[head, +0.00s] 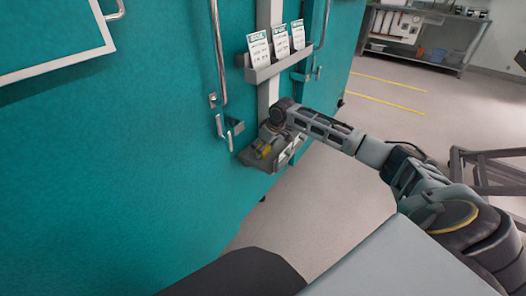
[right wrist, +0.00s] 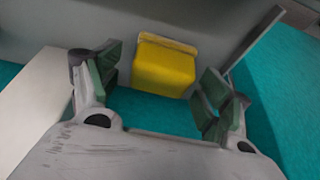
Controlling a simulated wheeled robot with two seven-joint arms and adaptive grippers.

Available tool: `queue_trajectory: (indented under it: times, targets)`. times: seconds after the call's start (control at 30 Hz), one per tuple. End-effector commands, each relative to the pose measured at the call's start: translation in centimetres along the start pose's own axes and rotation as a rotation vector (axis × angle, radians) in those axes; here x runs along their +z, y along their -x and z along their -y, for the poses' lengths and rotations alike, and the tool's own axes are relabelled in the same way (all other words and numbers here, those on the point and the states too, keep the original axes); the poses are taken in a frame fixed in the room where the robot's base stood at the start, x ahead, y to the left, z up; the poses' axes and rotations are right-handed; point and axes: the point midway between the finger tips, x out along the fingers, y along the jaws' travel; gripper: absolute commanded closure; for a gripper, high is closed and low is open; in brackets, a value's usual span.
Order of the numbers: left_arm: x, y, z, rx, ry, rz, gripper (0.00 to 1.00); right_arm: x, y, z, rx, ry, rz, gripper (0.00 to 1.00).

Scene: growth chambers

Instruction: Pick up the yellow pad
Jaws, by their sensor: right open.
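The yellow pad (right wrist: 163,70) is a small yellow block with a paler top strip, against a grey surface in the right wrist view. My right gripper (right wrist: 162,84) is open, with one green-padded finger on each side of the pad. Gaps show between the pad and both fingers, and nothing is held. In the head view my right gripper (head: 264,148) is at a small grey holder (head: 287,158) on the teal chamber front. A small yellow patch shows there, mostly hidden by the gripper. My left gripper is not in view.
Above the holder, a grey rack (head: 280,67) holds three printed cards (head: 281,41). Vertical metal handles (head: 219,55) and a latch (head: 229,127) stick out of the teal chamber (head: 140,150). A dark metal frame (head: 490,165) stands at the right. Open floor (head: 335,215) lies below my arm.

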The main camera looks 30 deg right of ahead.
Motion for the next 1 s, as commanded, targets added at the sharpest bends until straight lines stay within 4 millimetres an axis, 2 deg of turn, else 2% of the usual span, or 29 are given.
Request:
queue_trajectory:
  times: [0.13, 0.5, 1.0]
  targets:
    - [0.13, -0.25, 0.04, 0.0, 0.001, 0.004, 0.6, 0.01, 0.0, 0.0, 0.0, 0.0, 0.0, 0.24]
    - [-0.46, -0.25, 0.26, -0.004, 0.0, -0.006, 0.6, 0.02, 0.01, 0.0, 0.0, 0.0, 0.0, 0.71]
    - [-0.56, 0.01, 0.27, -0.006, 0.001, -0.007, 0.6, -0.01, 0.5, -0.01, 0.0, 0.0, 0.0, 0.71]
